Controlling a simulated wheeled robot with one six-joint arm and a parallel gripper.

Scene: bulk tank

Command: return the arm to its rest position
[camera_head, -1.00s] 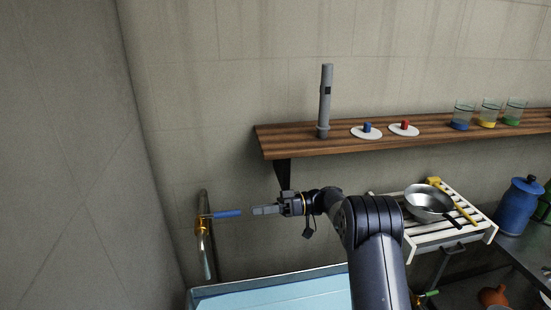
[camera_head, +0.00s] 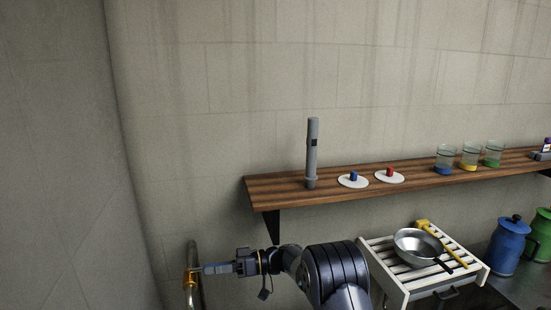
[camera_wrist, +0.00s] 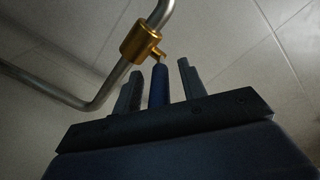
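My gripper (camera_head: 218,268) is at the lower left in the head view, level with the brass tap (camera_head: 192,278) on the metal pipe by the wall. In the wrist view the tap's blue lever handle (camera_wrist: 158,86) lies between my two fingers (camera_wrist: 160,88). A gap shows on each side of the handle, so the fingers are open around it and not closed on it. The handle runs up to the brass valve body (camera_wrist: 141,42). In the head view the fingers hide most of the handle.
A wooden shelf (camera_head: 271,192) above and right of my gripper holds a grey cylinder (camera_head: 312,152), two white discs with knobs and several glass beakers. A white slatted rack (camera_head: 384,268) with a steel pan (camera_head: 416,247) stands at right. The wall left of the tap is bare.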

